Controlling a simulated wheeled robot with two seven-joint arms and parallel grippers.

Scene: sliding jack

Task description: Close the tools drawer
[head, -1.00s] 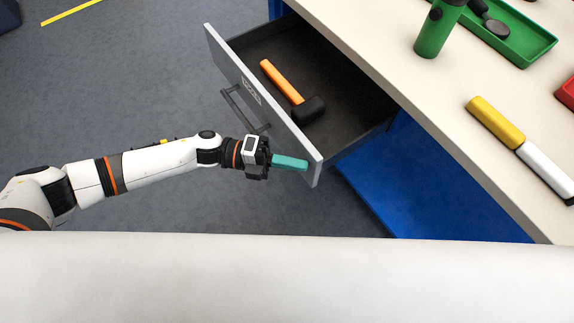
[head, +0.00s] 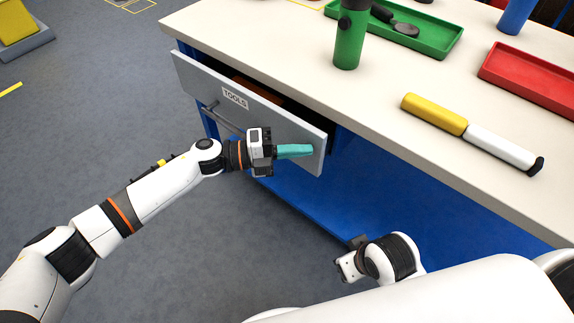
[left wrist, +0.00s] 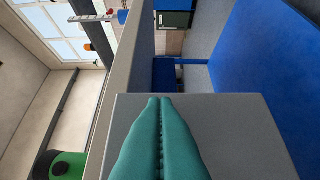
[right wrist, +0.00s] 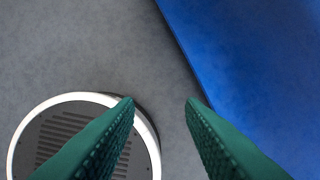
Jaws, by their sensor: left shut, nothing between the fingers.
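The tools drawer (head: 290,124) has a grey front with a TOOLS label and a dark bar handle (head: 222,117). It stands partly out from under the bench top, with a narrow dark gap above its front. A bit of orange (head: 258,88) shows inside; the rest of the inside is hidden. My left gripper (head: 311,151) is shut and empty, its teal fingers at the right part of the drawer front. In the left wrist view the shut fingers (left wrist: 160,100) point at the grey front (left wrist: 235,115); I cannot tell if they touch. My right gripper (right wrist: 160,100) is open and empty above the floor.
The bench top (head: 300,55) holds a green cylinder (head: 350,40), a green tray (head: 440,42), a red tray (head: 520,80) and a yellow and white tool (head: 470,132). A blue lower shelf (head: 370,205) lies below. Floor left of the drawer is clear.

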